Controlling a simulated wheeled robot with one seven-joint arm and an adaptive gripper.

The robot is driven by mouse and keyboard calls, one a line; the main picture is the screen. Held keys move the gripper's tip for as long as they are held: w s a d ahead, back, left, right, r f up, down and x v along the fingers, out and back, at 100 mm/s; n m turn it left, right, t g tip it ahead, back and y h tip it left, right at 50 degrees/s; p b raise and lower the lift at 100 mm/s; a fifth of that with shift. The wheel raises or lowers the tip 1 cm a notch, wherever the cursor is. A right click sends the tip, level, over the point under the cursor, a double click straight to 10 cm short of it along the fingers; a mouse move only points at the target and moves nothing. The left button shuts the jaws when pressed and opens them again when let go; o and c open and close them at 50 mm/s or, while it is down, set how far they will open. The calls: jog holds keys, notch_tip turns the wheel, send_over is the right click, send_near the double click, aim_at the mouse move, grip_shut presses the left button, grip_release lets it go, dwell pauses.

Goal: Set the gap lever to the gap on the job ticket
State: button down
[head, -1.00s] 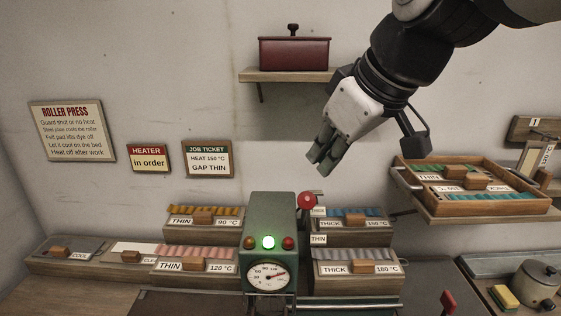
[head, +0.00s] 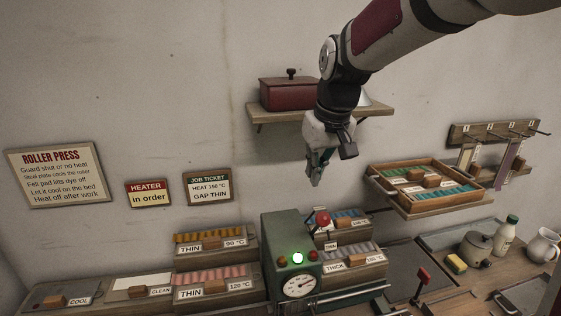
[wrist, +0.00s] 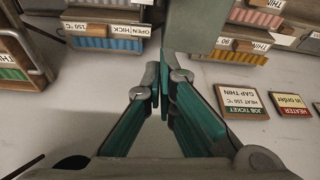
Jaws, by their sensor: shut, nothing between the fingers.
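The roller press (head: 283,240) is a green housing with a lit green lamp and a round dial. The gap lever's red knob (head: 322,219) is at its right side, above a small THIN label (head: 331,246). The job ticket (head: 208,189) on the wall reads HEAT 150 °C, GAP THIN; it also shows upside down in the wrist view (wrist: 240,101). My gripper (head: 316,182) is shut and empty, pointing down above the knob and apart from it. Its fingertips (wrist: 159,80) meet in the wrist view. I cannot make out the knob there, but OPEN and THICK labels (wrist: 122,30) show.
Sample bins (head: 350,262) flank the press. A wall shelf with a red box (head: 287,94) is behind my arm. A wooden tray (head: 425,203) stands on a shelf at right. A red-handled lever (head: 423,278) rises from the bench. Air around my gripper is free.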

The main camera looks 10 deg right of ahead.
aim_at(316, 227)
jog(key=f+p, duration=0.1)
jog(key=f, duration=0.1)
jog(key=s+f+p, duration=0.1)
jog(key=f, duration=0.2)
jog(key=shift+s+f, duration=0.15)
jog(key=shift+f, duration=0.1)
jog(key=shift+s+d+f, duration=0.15)
jog(key=shift+s, duration=0.3)
